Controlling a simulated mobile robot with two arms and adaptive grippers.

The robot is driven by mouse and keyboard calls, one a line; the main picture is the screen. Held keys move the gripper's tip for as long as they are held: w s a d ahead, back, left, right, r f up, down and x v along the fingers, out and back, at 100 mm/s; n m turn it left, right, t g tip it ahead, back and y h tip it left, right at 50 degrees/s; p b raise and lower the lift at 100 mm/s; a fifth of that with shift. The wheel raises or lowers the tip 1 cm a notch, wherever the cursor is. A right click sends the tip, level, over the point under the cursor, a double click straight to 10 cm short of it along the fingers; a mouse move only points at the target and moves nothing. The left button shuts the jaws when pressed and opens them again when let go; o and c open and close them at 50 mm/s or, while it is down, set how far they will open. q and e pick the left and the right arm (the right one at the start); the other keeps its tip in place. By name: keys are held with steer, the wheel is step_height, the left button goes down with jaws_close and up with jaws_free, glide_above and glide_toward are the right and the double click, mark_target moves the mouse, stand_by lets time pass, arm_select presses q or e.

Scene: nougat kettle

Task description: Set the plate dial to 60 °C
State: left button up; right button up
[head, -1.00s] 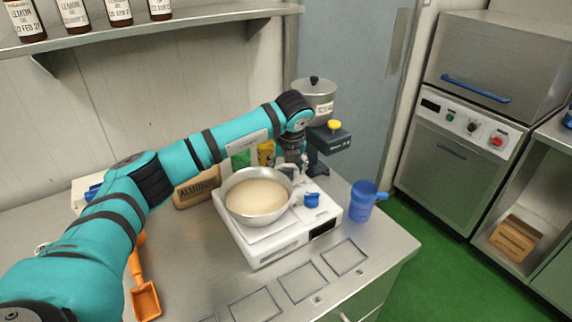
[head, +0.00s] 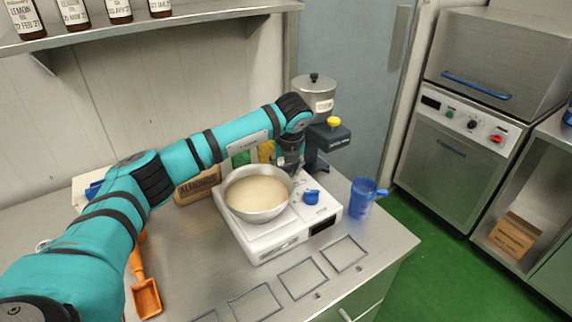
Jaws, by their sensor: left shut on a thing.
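The white hot plate (head: 262,246) stands on the steel counter with a metal bowl (head: 232,208) of cream-coloured mass on it. A blue dial (head: 311,197) sits on the plate's top, right of the bowl. A small dark display (head: 323,225) is on the plate's front; its reading is too small to make out. My left gripper (head: 293,170) points down behind the bowl's right rim, up and left of the dial in the picture. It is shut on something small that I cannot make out. Any dial markings are not readable. My right gripper is not in view.
A blue jug (head: 363,198) stands right of the plate. A dark device with a yellow knob (head: 334,121) and a metal pot (head: 314,90) are behind. An almonds bag (head: 197,186) and orange scoop (head: 146,296) are to the left. The counter's front has outlined squares (head: 303,279).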

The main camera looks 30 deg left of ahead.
arm_select(q)
steer(key=shift+m+h+b, duration=0.3)
steer(key=shift+m+b, duration=0.4)
steer(key=shift+a+f+m+t+h+b, duration=0.15)
steer(key=shift+m+t+h+b, duration=0.25)
steer(key=shift+m+b, duration=0.6)
steer(key=shift+m+h+b, duration=0.3)
steer(key=shift+m+b, duration=0.1)
steer(key=shift+m, duration=0.7)
steer(key=m+h, duration=0.1)
steer(key=m, duration=0.1)
steer(key=shift+m+b, duration=0.3)
steer(key=shift+b, duration=0.1)
steer(key=m, duration=0.1)
steer(key=m+h, duration=0.1)
steer(key=m, duration=0.2)
steer(key=shift+a+r+m+h, duration=0.15)
steer(key=shift+r+m+h, duration=0.15)
steer(key=shift+h, duration=0.1)
steer(key=shift+w+m+g+h+p, duration=0.1)
steer(key=shift+m+g+h+p, duration=0.25)
steer(key=shift+m, duration=0.9)
steer(key=shift+m+g+h+p, duration=0.15)
steer(key=shift+m+g+h, duration=0.3)
steer(key=shift+m, duration=0.8)
